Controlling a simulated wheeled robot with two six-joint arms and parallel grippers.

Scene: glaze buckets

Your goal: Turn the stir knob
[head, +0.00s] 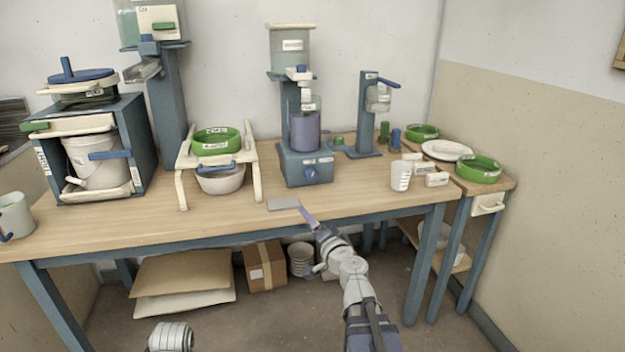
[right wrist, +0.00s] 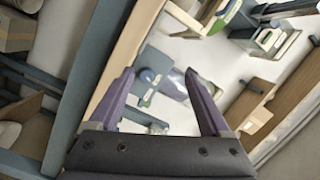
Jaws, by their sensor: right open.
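The stir knob (head: 311,174) is a blue round knob on the front of the blue-grey mixer base (head: 291,168). A purple-grey container (head: 305,132) stands on that base under a clear hopper. My right gripper (head: 303,211) is at the table's front edge, in front of and below the knob, apart from it. In the right wrist view the jaws (right wrist: 159,74) are open and empty, and the knob (right wrist: 147,76) shows beyond and between the fingertips. My left gripper is not in view; only a grey part of my left arm shows at the bottom of the head view.
A flat grey plate (head: 283,204) lies on the table near my right gripper. A white cup (head: 400,176) and small white blocks (head: 436,180) are to the right. The tabletop directly before the mixer is mostly clear.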

